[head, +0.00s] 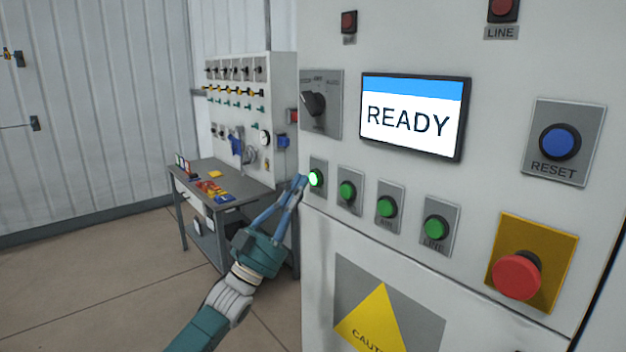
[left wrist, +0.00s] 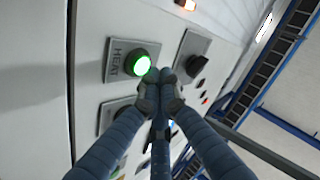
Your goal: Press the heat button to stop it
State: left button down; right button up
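The heat button (head: 315,178) is a round green push button at the left end of a row of green buttons on the pale cabinet. It is lit bright green. In the left wrist view the lit button (left wrist: 140,64) sits on a grey plate marked HEAT. My left gripper (head: 303,181) has its blue fingers drawn together at the tips, empty, just left of the button. In the left wrist view the closed fingertips (left wrist: 162,82) are beside the button's edge; I cannot tell whether they touch it. My right gripper is not in view.
Other green buttons (head: 387,207) continue to the right. A screen (head: 412,118) reads READY. A black rotary switch (head: 314,103), a blue RESET button (head: 560,141) and a red mushroom button (head: 516,277) are also on the cabinet. A workbench (head: 236,194) stands behind my left arm.

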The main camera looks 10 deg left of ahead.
pick_arm(q)
jog(key=shift+w+d+b, duration=0.3)
jog(key=shift+w+b, duration=0.05)
jog(key=shift+w+d+b, duration=0.2)
jog(key=shift+w+b, duration=0.1)
jog(key=shift+b, duration=0.05)
dwell(0.8)
jog(key=shift+s+a, duration=0.1)
dwell(0.3)
jog(key=shift+s+a, duration=0.35)
jog(key=shift+s, duration=0.2)
jog(key=s+a+p, duration=0.1)
jog(key=s, duration=0.1)
jog(key=s+a+p, duration=0.1)
jog(key=s+a, duration=0.1)
dwell(0.4)
